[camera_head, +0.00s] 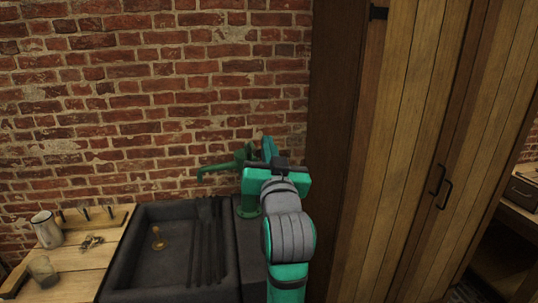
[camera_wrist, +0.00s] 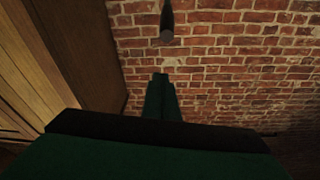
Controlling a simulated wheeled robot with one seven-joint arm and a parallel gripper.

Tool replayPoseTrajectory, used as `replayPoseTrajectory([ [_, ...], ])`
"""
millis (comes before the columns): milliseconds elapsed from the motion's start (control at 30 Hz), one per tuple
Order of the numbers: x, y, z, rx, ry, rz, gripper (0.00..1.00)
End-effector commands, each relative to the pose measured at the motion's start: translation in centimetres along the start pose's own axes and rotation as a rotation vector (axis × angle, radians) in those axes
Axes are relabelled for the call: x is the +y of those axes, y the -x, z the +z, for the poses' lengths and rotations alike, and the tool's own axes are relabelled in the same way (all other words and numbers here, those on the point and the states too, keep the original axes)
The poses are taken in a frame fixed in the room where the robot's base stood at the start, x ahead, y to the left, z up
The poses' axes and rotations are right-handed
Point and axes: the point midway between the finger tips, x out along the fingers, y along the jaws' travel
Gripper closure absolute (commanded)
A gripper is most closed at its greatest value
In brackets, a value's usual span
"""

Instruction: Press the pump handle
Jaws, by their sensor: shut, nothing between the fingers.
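The green pump (camera_head: 240,160) stands at the right end of the sink against the brick wall, its spout pointing left in the head view. My gripper (camera_head: 269,149) is in front of the pump and hides much of it, including the handle. In the wrist view my gripper (camera_wrist: 161,76) has its green fingers together with nothing between them. A dark rod with a rounded grey end (camera_wrist: 167,30) comes in from the top of the wrist view, apart from the fingertips in the picture. It may be the pump handle; I cannot tell for sure.
A dark sink (camera_head: 140,285) with a brass plug (camera_head: 158,238) and ribbed drainer lies left of my arm. A wooden counter (camera_head: 85,265) holds a white jug (camera_head: 46,229) and a glass jar (camera_head: 43,270). A tall wooden cabinet (camera_head: 400,150) stands close on the right.

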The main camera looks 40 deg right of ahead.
Motion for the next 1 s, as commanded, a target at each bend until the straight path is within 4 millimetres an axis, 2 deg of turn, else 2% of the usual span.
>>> replayPoseTrajectory([
  [300, 0.0, -5.3, 0.0, -0.001, 0.001, 0.001, 1.00],
  [400, 0.0, -4.7, 1.5, -0.004, 0.001, 0.001, 1.00],
  [600, 0.0, -4.1, 3.2, -0.003, 0.000, 0.000, 1.00],
  [1000, 0.0, -3.8, 3.8, 0.000, 0.000, 0.000, 1.00],
])
